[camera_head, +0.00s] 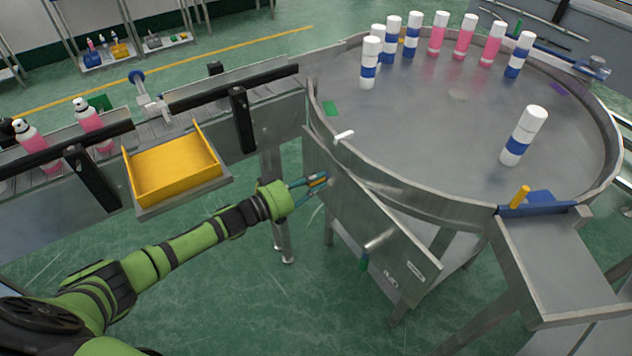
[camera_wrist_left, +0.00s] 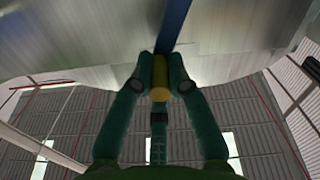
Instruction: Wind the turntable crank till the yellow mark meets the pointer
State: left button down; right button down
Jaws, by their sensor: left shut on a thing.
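The round steel turntable (camera_head: 440,110) fills the upper right. My left gripper (camera_head: 317,183) is shut on a small yellow grip at the near-left side panel below the turntable. In the left wrist view the yellow grip (camera_wrist_left: 160,80) sits between both fingers, with a blue bar (camera_wrist_left: 174,25) running up from it; it appears to be the crank. A white pointer-like piece (camera_head: 344,135) stands at the turntable's near-left rim. A small yellow patch (camera_head: 402,40) shows at the far rim, partly hidden by cans. My right gripper is out of view.
Blue-banded white cans (camera_head: 370,62) and pink cans (camera_head: 438,33) stand on the turntable's far side; one blue-banded can (camera_head: 524,135) stands at right. A blue gate with a yellow knob (camera_head: 520,197) is at the near-right rim. A yellow bin (camera_head: 172,172) sits left.

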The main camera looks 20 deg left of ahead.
pick_arm(q)
jog(key=shift+w+a+r+n, duration=0.3)
jog(key=shift+w+a+n, duration=0.25)
jog(key=shift+n, duration=0.45)
jog(key=shift+w+a+r+n, duration=0.25)
jog(key=shift+w+a+n, duration=0.2)
jog(key=shift+n, duration=0.55)
jog(key=shift+a, duration=0.1)
jog(key=c, duration=1.2)
grip_release()
jog(key=shift+s, duration=0.1)
notch_tip(320, 180, up, 10)
